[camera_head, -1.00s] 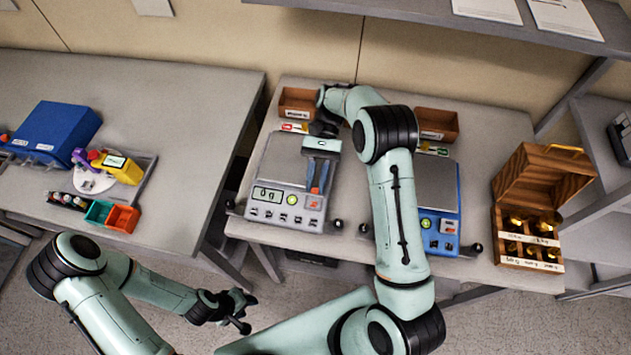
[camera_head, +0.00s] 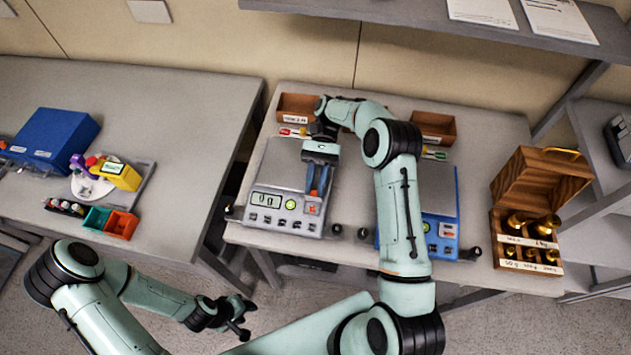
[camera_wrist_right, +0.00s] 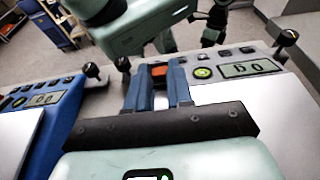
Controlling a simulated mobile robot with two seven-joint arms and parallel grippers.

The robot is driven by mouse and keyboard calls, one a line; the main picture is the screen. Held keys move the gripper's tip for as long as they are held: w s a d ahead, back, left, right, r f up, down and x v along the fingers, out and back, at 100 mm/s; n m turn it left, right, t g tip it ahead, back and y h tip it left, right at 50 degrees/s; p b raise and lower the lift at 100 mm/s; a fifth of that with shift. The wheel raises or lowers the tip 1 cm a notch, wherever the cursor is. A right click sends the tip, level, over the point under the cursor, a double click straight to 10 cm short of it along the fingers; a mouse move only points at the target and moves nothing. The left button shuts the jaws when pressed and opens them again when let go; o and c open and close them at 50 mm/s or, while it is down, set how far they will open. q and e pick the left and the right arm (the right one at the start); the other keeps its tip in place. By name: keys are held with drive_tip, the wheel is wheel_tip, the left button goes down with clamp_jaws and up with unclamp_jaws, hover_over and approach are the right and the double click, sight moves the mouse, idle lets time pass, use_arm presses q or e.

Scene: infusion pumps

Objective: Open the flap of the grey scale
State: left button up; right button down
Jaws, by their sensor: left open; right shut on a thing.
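The grey scale (camera_head: 285,166) stands on the middle table, with its display and buttons along the front. It also shows at the right of the right wrist view (camera_wrist_right: 218,93). My right gripper (camera_head: 317,193) is over its front right part, blue fingers (camera_wrist_right: 158,76) pointing to the front panel. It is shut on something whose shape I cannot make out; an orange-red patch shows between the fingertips. I cannot make out the flap separately; the gripper covers that part. My left gripper (camera_head: 242,314) is open and empty, in front of the tables, well away from the scale.
A blue scale (camera_head: 443,225) stands to the right, partly behind my right arm. An open wooden box (camera_head: 528,268) with brass weights is at the right end. Wooden trays (camera_head: 434,124) stand behind the scales. The left table holds a blue device (camera_head: 55,137) and bins.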

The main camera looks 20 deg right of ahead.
drive_tip(key=c, duration=1)
unclamp_jaws()
drive_tip(key=shift+s+a+r, duration=0.1)
